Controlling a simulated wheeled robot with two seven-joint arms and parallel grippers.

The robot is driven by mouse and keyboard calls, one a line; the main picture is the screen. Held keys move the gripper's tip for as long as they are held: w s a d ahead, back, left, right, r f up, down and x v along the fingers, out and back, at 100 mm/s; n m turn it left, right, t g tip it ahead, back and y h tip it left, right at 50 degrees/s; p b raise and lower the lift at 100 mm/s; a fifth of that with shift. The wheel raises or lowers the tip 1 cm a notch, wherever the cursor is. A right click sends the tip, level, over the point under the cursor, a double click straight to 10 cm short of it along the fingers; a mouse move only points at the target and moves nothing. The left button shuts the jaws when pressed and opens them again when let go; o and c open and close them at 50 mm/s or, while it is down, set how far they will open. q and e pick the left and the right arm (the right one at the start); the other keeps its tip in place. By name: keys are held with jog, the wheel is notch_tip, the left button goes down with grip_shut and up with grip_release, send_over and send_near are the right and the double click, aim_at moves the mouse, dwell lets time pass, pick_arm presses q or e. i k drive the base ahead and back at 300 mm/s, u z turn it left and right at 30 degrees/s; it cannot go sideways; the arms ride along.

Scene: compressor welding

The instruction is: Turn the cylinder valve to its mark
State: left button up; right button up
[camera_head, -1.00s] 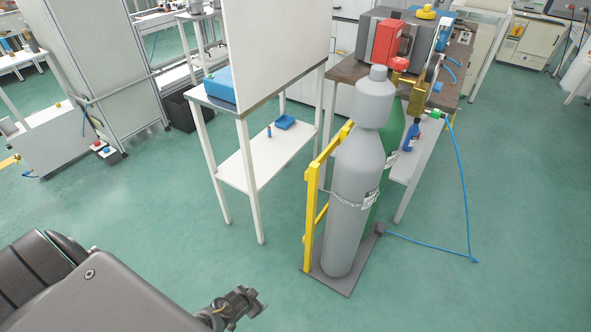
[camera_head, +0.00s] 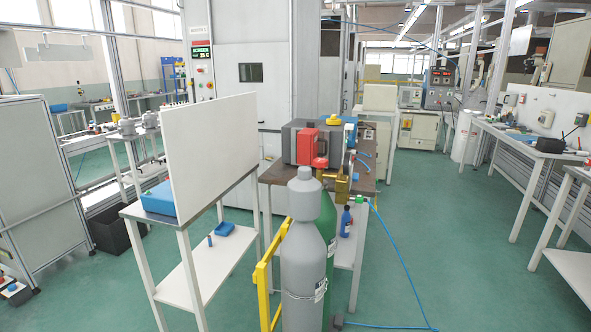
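A grey gas cylinder (camera_head: 303,250) stands upright in the lower middle, its rounded cap on top. A green cylinder (camera_head: 327,225) stands right behind it and is partly hidden by it. A red valve part (camera_head: 320,162) shows at the top of the green cylinder, with a brass regulator (camera_head: 342,186) beside it on the right. The valve's mark is too small to make out. Neither of my grippers is in view.
A yellow rack (camera_head: 263,290) stands left of the cylinders. A table (camera_head: 270,177) behind them carries a grey and red machine (camera_head: 300,144). A white panel (camera_head: 210,145) stands on a left table. A blue hose (camera_head: 405,275) crosses the floor; floor to the right is clear.

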aim_at(320, 164)
jog(key=u, duration=0.1)
jog(key=k, duration=0.3)
jog(key=u, duration=1.5)
jog(key=i, duration=2.15)
jog(key=z, duration=0.25)
